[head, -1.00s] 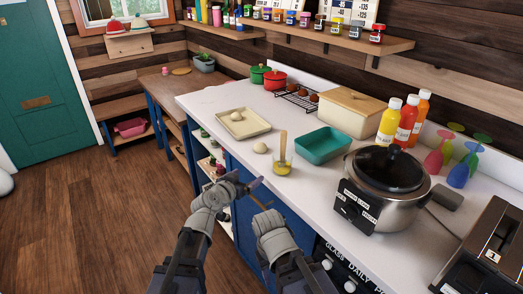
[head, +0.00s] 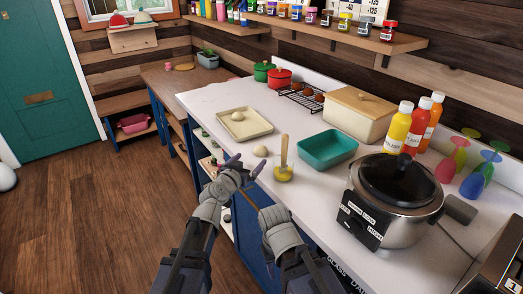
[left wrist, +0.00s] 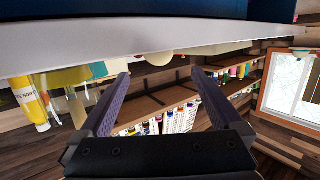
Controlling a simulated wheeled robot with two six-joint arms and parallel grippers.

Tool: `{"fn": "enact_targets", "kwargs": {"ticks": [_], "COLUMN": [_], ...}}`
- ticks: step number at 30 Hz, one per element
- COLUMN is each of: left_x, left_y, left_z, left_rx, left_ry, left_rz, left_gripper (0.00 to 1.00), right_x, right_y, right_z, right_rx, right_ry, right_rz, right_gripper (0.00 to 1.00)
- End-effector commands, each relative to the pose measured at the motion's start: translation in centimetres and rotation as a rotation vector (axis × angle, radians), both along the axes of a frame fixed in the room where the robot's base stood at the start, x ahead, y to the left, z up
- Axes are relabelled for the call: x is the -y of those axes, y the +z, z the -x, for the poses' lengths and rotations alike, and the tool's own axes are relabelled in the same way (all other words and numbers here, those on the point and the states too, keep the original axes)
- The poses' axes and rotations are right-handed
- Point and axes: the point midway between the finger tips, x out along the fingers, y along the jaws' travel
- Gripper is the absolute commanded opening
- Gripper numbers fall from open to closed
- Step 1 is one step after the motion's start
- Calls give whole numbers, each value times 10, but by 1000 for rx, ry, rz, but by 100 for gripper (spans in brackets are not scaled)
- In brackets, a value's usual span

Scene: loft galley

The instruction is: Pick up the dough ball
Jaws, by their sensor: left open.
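A pale dough ball (head: 261,151) rests on the white counter near its front edge, beside a glass jar with a brush (head: 284,172). A second pale dough ball (head: 238,116) sits in a cream tray (head: 262,129) farther back. My left gripper (head: 246,164) is open and empty, its purple fingers at the counter's front edge, just short of the nearer ball. In the left wrist view, a dough ball (left wrist: 159,58) shows between and beyond the open fingers, partly hidden by the counter edge. My right gripper (head: 242,192) is low in front of the counter; its jaws are unclear.
A teal tray (head: 327,151) lies right of the jar. A slow cooker (head: 392,205), sauce bottles (head: 413,128) and a wooden bread box (head: 345,118) stand to the right. Red (head: 279,77) and green pots are at the back. Counter left of the cream tray is clear.

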Motion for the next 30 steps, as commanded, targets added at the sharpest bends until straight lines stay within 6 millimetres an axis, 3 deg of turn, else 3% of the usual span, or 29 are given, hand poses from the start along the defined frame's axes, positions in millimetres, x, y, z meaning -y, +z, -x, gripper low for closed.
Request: {"fn": "enact_targets", "kwargs": {"ticks": [5, 14, 22, 30], "left_x": [8, 13, 29, 31], "left_y": [-5, -8, -17, -16], "left_z": [-19, -30, -64, -66], "left_rx": [-1, -1, 0, 0], "left_ry": [-2, -1, -1, -1], "left_rz": [1, 0, 0, 0], "left_gripper": [100, 100, 100, 100], "right_x": [0, 0, 0, 0], "right_y": [-5, -8, -17, -16], "right_z": [0, 0, 0, 0], "right_rx": [0, 0, 0, 0], "right_ry": [0, 0, 0, 0], "right_rz": [0, 0, 0, 0], "right_gripper": [50, 50, 50, 50]}}
